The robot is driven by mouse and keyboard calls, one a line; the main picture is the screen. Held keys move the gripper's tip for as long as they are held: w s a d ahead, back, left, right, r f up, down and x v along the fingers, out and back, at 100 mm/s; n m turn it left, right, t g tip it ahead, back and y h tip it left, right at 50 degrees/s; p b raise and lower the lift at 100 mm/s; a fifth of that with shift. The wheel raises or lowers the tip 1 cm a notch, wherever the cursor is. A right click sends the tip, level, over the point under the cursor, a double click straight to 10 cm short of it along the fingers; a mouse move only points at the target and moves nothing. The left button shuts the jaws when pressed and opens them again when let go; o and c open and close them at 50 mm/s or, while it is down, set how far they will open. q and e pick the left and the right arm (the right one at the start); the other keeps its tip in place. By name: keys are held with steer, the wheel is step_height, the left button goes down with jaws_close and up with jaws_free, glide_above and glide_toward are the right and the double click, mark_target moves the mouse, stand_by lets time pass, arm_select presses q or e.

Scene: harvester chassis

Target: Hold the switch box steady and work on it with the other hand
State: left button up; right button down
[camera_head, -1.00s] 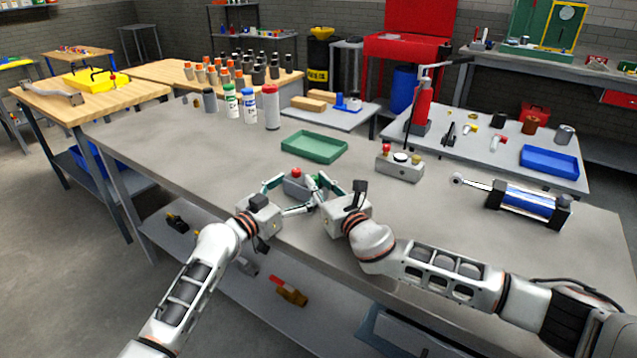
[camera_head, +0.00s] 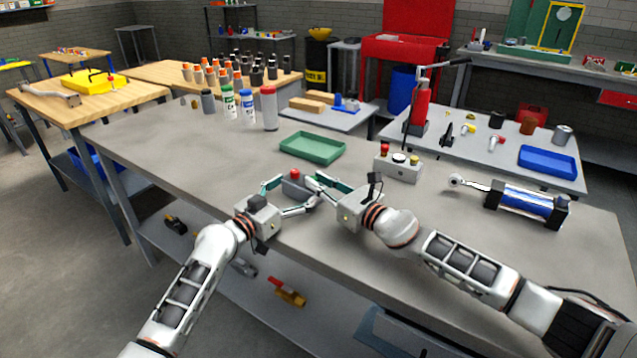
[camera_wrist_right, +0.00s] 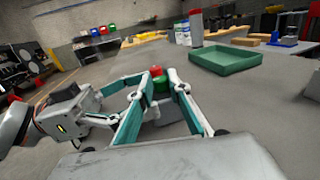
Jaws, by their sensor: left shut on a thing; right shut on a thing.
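The switch box (camera_head: 291,188) is a small grey box with a red knob on top, near the front edge of the grey workbench (camera_head: 215,160). My left gripper (camera_head: 287,196) is shut on it from the left, with its fingers along the sides. My right gripper (camera_head: 318,186) reaches in from the right and is shut at the box's right side. In the right wrist view, a red knob (camera_wrist_right: 156,71) and a green knob (camera_wrist_right: 160,83) show between the right gripper's fingers (camera_wrist_right: 157,100). The fingers hide much of the box, and the exact contact is hard to see.
A green tray (camera_head: 313,148) lies behind the box. Another grey box with knobs (camera_head: 399,168) stands to the right, and a blue cylinder (camera_head: 522,202) lies farther right. Bottles (camera_head: 247,108) stand at the back left. The bench's left part is clear.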

arm_select(q)
steer(key=shift+f, duration=0.15)
arm_select(e)
steer(key=shift+r, duration=0.15)
steer(key=c, duration=1.9)
jaws_free()
steer(key=v, duration=1.2)
arm_select(q)
steer(key=o, duration=1.6)
arm_select(e)
steer(key=shift+a, duration=0.1)
